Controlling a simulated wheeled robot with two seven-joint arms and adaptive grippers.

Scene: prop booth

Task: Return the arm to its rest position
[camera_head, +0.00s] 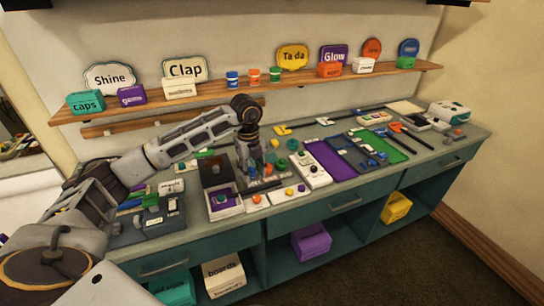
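My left arm (195,138) comes in from the left and stretches over the counter (352,183). Its gripper (259,173) points down over the left-middle of the counter, among small parts, close behind a row of small buttons and knobs. The fingers are small and dark here, so I cannot tell whether they are open or touch anything. My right gripper is not in view.
An open box (226,205) stands just left of the gripper, and a white panel (309,170) with buttons lies to its right. Purple and green mats lie farther right. A wall shelf (210,93) with signs and small boxes runs behind the arm.

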